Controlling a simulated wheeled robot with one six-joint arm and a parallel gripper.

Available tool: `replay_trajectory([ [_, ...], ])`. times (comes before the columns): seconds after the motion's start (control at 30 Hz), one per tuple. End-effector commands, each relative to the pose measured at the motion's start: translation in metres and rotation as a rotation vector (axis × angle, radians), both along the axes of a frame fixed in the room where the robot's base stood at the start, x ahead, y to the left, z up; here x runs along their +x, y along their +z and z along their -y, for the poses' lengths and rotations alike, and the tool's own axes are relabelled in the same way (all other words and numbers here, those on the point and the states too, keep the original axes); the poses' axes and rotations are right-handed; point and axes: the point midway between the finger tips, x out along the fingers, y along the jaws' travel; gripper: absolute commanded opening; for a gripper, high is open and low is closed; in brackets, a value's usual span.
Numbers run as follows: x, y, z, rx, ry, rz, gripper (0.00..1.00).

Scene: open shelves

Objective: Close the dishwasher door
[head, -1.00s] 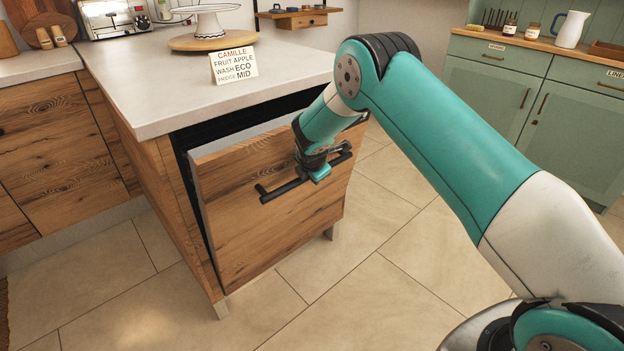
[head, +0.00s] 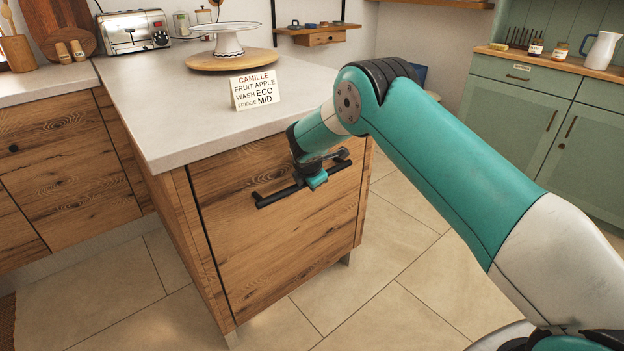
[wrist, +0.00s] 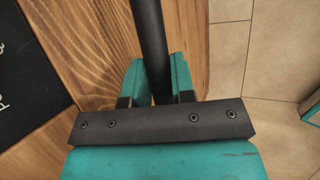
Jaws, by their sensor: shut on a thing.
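The dishwasher door (head: 270,235) is a wood-grain front under the grey countertop. It stands upright and sits flush or nearly flush in the cabinet, with only a thin dark line along its left edge. Its black bar handle (head: 275,198) runs across the upper part. My gripper (head: 316,180) is at the right part of the handle. In the wrist view, its two teal fingers (wrist: 158,80) are on either side of the black bar (wrist: 150,35), shut on it. The wood door (wrist: 95,40) lies just beyond the fingers.
A sign card (head: 256,90) and a white cake stand on a round wooden board (head: 220,62) are on the countertop (head: 165,110). A toaster (head: 135,32) stands behind. Green cabinets (head: 530,120) are at right. The tiled floor (head: 375,310) before the door is clear.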

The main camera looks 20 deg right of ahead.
Motion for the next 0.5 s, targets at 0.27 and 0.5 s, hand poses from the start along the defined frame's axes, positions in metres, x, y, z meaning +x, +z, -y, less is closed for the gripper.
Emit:
replay_trajectory([
  [0.27,0.01,0.0097,-0.0044,0.011,0.007,0.041,0.35],
  [0.5,0.0089,0.0089,-0.0041,0.011,0.009,0.037,0.48],
])
